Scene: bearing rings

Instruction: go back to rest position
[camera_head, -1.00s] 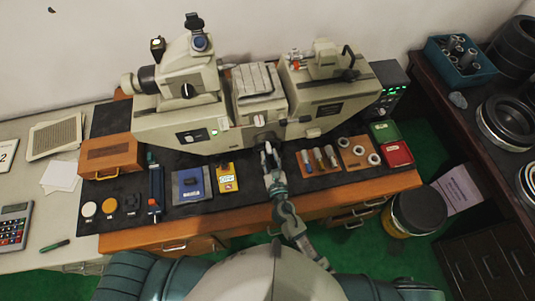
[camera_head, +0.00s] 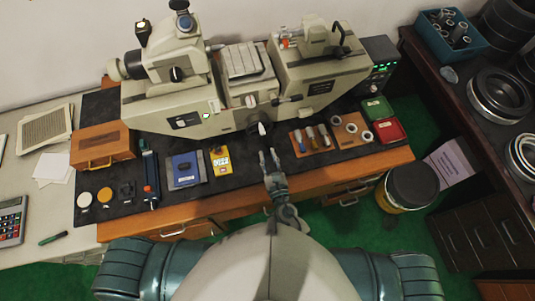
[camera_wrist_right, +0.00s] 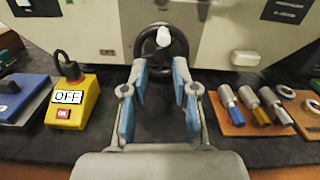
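My right gripper (camera_head: 268,158) is in front of the big beige measuring machine (camera_head: 215,98), above the front part of the dark mat. In the right wrist view the same gripper (camera_wrist_right: 160,78) has its two blue-padded fingers apart with nothing between them. A black handwheel (camera_wrist_right: 178,44) with a white knob (camera_wrist_right: 164,38) on the machine's front lies just beyond the fingertips. The fingers do not appear closed on it. My left gripper is not in view.
A yellow OFF box (camera_head: 221,160) and blue case (camera_head: 185,168) lie left of the gripper. A wooden holder with tools (camera_head: 312,139) and a ring board (camera_head: 351,131) lie right. A dark bench (camera_head: 470,110) with bearing rings stands at the far right.

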